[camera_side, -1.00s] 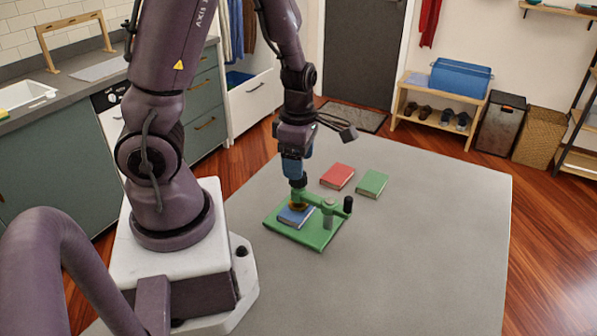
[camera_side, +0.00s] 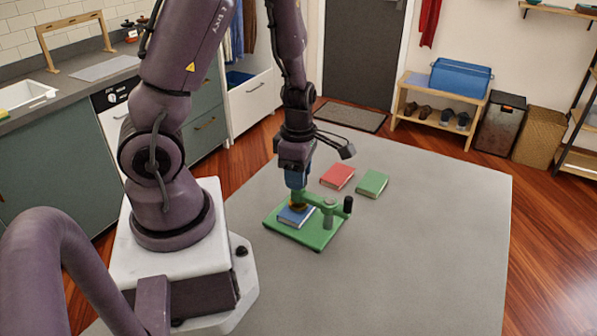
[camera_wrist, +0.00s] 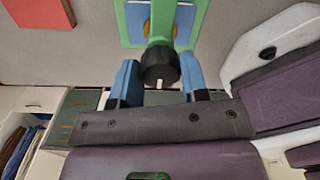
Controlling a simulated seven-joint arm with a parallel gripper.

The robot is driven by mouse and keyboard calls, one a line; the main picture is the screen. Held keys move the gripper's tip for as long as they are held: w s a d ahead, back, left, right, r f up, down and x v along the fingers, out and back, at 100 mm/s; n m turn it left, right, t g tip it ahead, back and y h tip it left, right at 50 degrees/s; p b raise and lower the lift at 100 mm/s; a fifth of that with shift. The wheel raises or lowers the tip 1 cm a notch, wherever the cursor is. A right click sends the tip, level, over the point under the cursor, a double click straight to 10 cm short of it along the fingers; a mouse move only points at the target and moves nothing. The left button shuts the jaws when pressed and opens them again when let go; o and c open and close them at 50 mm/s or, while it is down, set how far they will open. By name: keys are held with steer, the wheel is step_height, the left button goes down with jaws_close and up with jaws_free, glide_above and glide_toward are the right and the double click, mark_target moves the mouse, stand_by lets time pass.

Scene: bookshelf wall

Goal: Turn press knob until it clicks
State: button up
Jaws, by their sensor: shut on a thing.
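The green press (camera_side: 318,240) stands on the grey table, with a post and an arm reaching over its base. A blue book (camera_side: 292,217) lies on the base under the arm. The black press knob (camera_wrist: 160,66), with a small white mark on its rim, sits between my two blue fingers in the wrist view. My gripper (camera_side: 297,186) points down over the press arm and is shut on the knob, which the fingers hide in the side view. The green press also shows in the wrist view (camera_wrist: 131,30).
A red book (camera_side: 338,176) and a green book (camera_side: 372,184) lie on the table behind the press. The table's right and front parts are clear.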

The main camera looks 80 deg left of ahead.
steer(key=shift+m, duration=0.3)
steer(key=m, duration=0.3)
steer(key=shift+m, duration=0.4)
steer(key=m, duration=0.3)
steer(key=shift+m, duration=0.4)
steer(key=m, duration=1)
steer(key=shift+m, duration=0.4)
steer(key=m, duration=0.3)
steer(key=shift+m, duration=0.3)
steer(key=m, duration=0.3)
steer(key=shift+a, duration=0.1)
steer(key=shift+m, duration=2)
